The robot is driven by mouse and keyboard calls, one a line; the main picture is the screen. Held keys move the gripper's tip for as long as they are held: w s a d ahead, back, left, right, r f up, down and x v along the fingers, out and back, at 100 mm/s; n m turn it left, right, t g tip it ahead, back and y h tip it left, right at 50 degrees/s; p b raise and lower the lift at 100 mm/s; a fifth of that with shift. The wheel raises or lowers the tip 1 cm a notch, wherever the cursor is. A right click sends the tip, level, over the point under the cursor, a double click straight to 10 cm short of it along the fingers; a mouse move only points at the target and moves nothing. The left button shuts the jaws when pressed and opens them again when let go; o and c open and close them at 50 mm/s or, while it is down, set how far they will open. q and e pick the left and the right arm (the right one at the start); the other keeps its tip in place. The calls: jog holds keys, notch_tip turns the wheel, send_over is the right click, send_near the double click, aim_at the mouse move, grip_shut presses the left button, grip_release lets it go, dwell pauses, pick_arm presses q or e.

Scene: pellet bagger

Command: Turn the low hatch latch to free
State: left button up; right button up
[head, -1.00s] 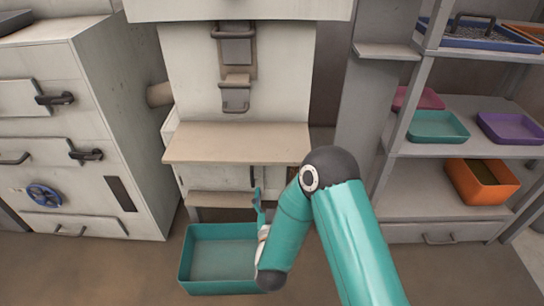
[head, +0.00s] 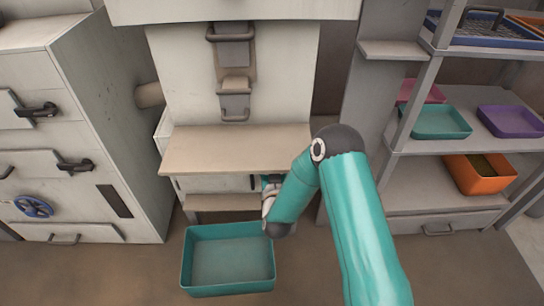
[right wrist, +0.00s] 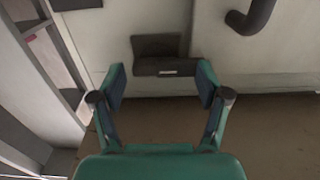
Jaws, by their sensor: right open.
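The low hatch (head: 222,184) is a pale panel under the beige ledge at the front of the bagger. Its latch shows in the right wrist view as a dark horizontal bar (right wrist: 165,68) under a dark square plate (right wrist: 157,45). My right gripper (right wrist: 161,82) is open, with one fingertip near each end of the bar. I cannot tell whether either fingertip touches it. In the head view my right gripper (head: 270,186) is small and partly hidden by my own arm, just below the ledge. My left gripper is not in view.
An empty teal bin (head: 230,270) stands on the floor below the hatch. The ledge (head: 238,150) overhangs the hatch. A shelf rack (head: 425,172) with trays is at the right, a cabinet (head: 80,130) at the left. A dark hooked handle (right wrist: 255,15) shows in the wrist view.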

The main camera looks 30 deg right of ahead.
jog(key=shift+s+d, duration=0.1)
jog(key=shift+d, duration=0.05)
jog(key=shift+c, duration=0.3)
jog(key=c, duration=1.1)
jog(key=shift+d, duration=0.1)
jog(key=shift+s+d+f+m+b, duration=0.1)
jog(key=shift+f+m+b, duration=0.05)
jog(key=shift+m+b, duration=2.9)
jog(key=shift+s+d+f+m+b, duration=0.1)
jog(key=shift+m+b, duration=2.85)
jog(key=shift+b, duration=0.15)
jog(key=shift+s+d+f+m+b, duration=0.1)
jog(key=shift+f+m+b, duration=0.05)
jog(key=shift+m+b, duration=2.9)
jog(key=shift+a, duration=0.1)
